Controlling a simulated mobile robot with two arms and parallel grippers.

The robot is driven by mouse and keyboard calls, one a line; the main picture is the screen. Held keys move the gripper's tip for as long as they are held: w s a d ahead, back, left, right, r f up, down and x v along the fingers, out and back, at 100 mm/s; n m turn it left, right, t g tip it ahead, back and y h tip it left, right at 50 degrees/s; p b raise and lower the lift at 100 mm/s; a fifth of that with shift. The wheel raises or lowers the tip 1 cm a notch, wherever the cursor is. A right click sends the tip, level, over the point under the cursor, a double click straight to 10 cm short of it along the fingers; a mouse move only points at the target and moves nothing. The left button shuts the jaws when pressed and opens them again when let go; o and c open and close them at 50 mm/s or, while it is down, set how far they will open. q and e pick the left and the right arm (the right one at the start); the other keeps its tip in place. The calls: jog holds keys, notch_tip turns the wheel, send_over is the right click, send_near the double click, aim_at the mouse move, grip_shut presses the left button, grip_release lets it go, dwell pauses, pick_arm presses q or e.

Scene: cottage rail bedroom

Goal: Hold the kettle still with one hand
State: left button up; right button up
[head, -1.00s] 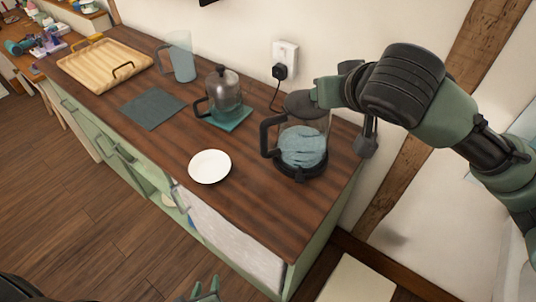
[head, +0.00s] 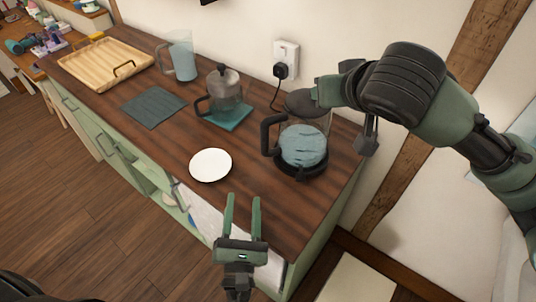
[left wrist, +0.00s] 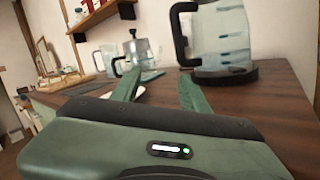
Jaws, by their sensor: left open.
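The kettle (head: 303,146) is clear glass with a black handle, dark lid and black base. It stands upright near the counter's right end, holding something light blue. In the left wrist view the kettle (left wrist: 222,38) is ahead and slightly right, its handle to the left. My left gripper (head: 243,197) is open and empty over the counter's front edge, in front of the kettle and apart from it; its fingers (left wrist: 158,80) also show in the left wrist view. My right gripper (head: 335,92) is at the kettle's lid; its jaws and any contact are unclear.
A white plate (head: 210,165) lies left of the kettle on the wooden counter (head: 160,140). Behind it are a glass pot (head: 224,88) on a teal mat, a flat dark cloth (head: 153,107), a pitcher (head: 182,57) and a wooden tray (head: 104,66). A plugged socket (head: 286,55) is on the wall.

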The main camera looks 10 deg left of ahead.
aim_at(265, 145)
pick_arm(q)
jog(key=w+d+r+n+g+y, duration=0.1)
jog(key=w+n, duration=0.1)
jog(key=w, duration=0.2)
jog(key=w+d+r+n+g+y, duration=0.1)
jog(key=w+r+n, duration=0.1)
jog(key=w, duration=0.2)
jog(key=w+d+r+n+g+y, duration=0.1)
jog(key=w+r+n+y, duration=0.1)
jog(key=w+n, duration=0.1)
jog(key=shift+w+d, duration=0.15)
jog(key=shift+w, duration=0.6)
jog(key=x, duration=0.7)
jog(key=shift+w, duration=0.25)
jog(key=shift+f, duration=0.1)
grip_shut()
dwell(0.6)
